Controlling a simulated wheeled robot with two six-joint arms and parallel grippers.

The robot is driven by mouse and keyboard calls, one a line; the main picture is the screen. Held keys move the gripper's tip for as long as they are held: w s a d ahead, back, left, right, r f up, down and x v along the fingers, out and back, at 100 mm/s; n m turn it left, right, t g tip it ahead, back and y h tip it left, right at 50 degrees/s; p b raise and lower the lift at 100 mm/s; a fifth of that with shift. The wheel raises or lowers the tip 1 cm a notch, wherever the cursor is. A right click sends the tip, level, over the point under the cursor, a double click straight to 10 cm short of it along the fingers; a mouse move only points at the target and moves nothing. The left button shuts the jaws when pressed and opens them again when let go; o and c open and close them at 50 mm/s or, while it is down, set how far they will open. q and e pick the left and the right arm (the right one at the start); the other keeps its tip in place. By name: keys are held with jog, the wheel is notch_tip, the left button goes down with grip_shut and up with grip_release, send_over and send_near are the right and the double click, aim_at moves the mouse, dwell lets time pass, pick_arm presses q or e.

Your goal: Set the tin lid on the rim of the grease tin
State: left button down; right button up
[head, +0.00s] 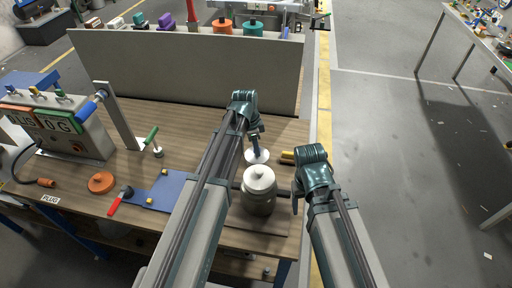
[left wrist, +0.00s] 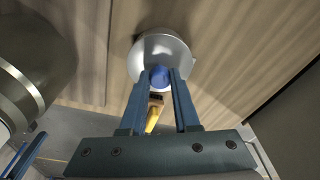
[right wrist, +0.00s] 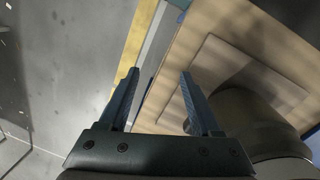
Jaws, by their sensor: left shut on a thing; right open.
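My left gripper (head: 256,153) is shut on the blue knob of the round pale tin lid (head: 262,159). In the left wrist view the fingers (left wrist: 160,75) pinch this knob, with the silvery lid (left wrist: 180,50) around it. The lid is low over the bench; I cannot tell whether it touches anything beneath. No open grease tin shows clearly; it may be hidden under the lid. A grey metal canister with a knobbed top (head: 260,200) stands just in front of the lid. My right gripper (right wrist: 158,78) is open and empty, right of the canister.
A yellow-handled thing (left wrist: 153,118) lies close to the lid. A grey panel (head: 190,70) closes the bench's back. Left are a control box (head: 85,130), an orange disc (head: 101,182), a red-handled tool (head: 115,205) and a blue mat (head: 170,187). Open floor lies right.

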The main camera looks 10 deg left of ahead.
dwell(0.4)
pick_arm(q)
jog(key=c, duration=0.6)
grip_release()
jog(key=shift+o, duration=0.2)
notch_tip(320, 180, up, 14)
jog(key=a+p, duration=0.2)
jog(key=p, duration=1.1)
jog(key=shift+s+f+p, duration=0.15)
jog(key=shift+s+p, duration=0.2)
jog(key=shift+s, duration=0.1)
pick_arm(e)
notch_tip(320, 180, up, 14)
jog(key=shift+f, duration=0.15)
pick_arm(q)
jog(key=shift+f, duration=0.1)
